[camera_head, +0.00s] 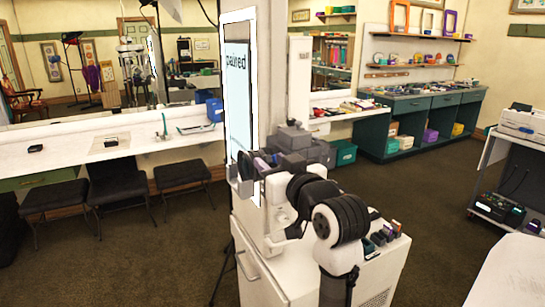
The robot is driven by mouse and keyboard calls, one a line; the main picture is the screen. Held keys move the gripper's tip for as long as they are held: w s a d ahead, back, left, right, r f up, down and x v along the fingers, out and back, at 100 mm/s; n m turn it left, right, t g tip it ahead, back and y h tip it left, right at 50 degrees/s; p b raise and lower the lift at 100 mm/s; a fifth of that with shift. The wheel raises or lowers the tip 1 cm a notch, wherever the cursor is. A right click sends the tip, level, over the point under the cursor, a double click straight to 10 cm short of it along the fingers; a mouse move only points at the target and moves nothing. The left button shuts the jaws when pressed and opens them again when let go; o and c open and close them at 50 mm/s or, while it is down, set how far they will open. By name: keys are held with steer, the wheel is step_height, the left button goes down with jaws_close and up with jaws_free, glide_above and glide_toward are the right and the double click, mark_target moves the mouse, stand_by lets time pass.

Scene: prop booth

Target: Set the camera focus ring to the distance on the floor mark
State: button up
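A dark grey boxy camera (292,142) sits at the near side of the tall panel, behind my arm. My white and black arm reaches up and left in front of it. My gripper (246,176) seems to be the grey part at the arm's far end, left of the camera body. Its fingers are small and overlap the camera's front, so I cannot tell whether they are open or touch the focus ring. The focus ring and its distance scale cannot be made out. No floor mark can be read on the brown carpet (170,245).
A white cabinet (262,280) stands under the camera, with small coloured blocks (382,234) on top. A tall panel reading "paired" (238,75) rises behind. Black stools (181,174) line the mirror counter (90,148) at left. A green cabinet (425,115) stands at the back right. Carpet between is open.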

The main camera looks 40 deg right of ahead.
steer(key=shift+w+d, duration=0.1)
steer(key=shift+w, duration=0.15)
jaws_close()
steer(key=shift+f, duration=0.1)
